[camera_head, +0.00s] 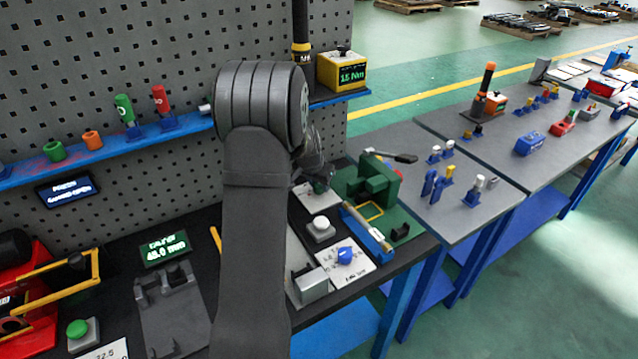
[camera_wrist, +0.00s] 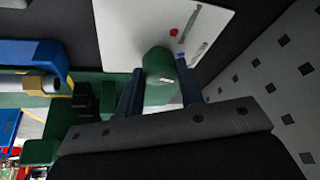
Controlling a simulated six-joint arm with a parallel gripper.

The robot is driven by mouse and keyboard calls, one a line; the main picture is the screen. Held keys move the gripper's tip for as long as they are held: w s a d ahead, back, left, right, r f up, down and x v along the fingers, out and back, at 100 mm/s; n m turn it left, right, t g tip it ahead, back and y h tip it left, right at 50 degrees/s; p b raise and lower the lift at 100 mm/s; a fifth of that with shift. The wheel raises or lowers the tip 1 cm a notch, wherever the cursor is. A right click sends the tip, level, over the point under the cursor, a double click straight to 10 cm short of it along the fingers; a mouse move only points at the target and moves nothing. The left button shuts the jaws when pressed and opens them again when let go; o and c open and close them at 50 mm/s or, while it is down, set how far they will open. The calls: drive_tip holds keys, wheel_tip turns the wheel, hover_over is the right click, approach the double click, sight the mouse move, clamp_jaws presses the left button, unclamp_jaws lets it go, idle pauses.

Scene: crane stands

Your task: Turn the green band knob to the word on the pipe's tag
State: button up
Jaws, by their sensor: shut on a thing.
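The green band knob (camera_wrist: 158,68) sits on a white plate (camera_wrist: 215,30) in the wrist view. My gripper (camera_wrist: 160,88) has one dark finger on each side of it and is shut on it. The plate bears a red dot and printed words too blurred to read. In the head view my gripper (camera_head: 318,180) is low over the white plate (camera_head: 318,203), and my arm hides most of the knob. A pipe (camera_head: 366,229) lies in a blue holder beside the green fixture; it also shows in the wrist view (camera_wrist: 42,84). I cannot make out a word on its tag.
The green vise-like fixture (camera_head: 372,185) stands right of my gripper. A white button box (camera_head: 320,228) and a blue knob (camera_head: 345,255) on a white card are nearer the front. The pegboard (camera_head: 180,60) rises behind, with a blue shelf (camera_head: 185,128).

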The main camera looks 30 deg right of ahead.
drive_tip(key=m+g, duration=0.1)
drive_tip(key=m, duration=0.1)
drive_tip(key=m+g, duration=0.1)
drive_tip(key=m, duration=0.2)
drive_tip(key=shift+w+m+h, duration=0.15)
drive_tip(key=shift+m+h, duration=0.15)
drive_tip(key=shift+h, duration=0.1)
idle(0.3)
drive_tip(key=o, duration=1)
